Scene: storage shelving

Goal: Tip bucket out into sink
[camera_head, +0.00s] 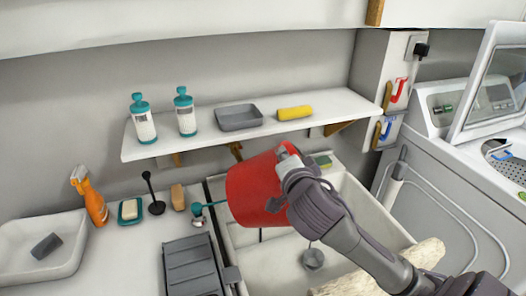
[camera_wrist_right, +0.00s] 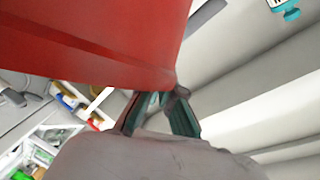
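The red bucket (camera_head: 253,190) is tilted on its side above the sink (camera_head: 262,262) in the head view. Its opening cannot be seen clearly. My right gripper (camera_head: 280,180) is at the bucket's right side, its fingers partly hidden. In the right wrist view the bucket (camera_wrist_right: 95,40) fills the upper left, and the fingers of my right gripper (camera_wrist_right: 160,100) close together at its edge, holding it. The white sink basin is partly hidden by the bucket and my right arm, with a grey drain piece (camera_head: 313,259) inside. My left gripper is out of view.
A white shelf (camera_head: 350,103) with two bottles, a grey tray (camera_head: 238,117) and a yellow roll (camera_head: 294,112) hangs behind the bucket. A washing machine (camera_head: 440,190) stands right.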

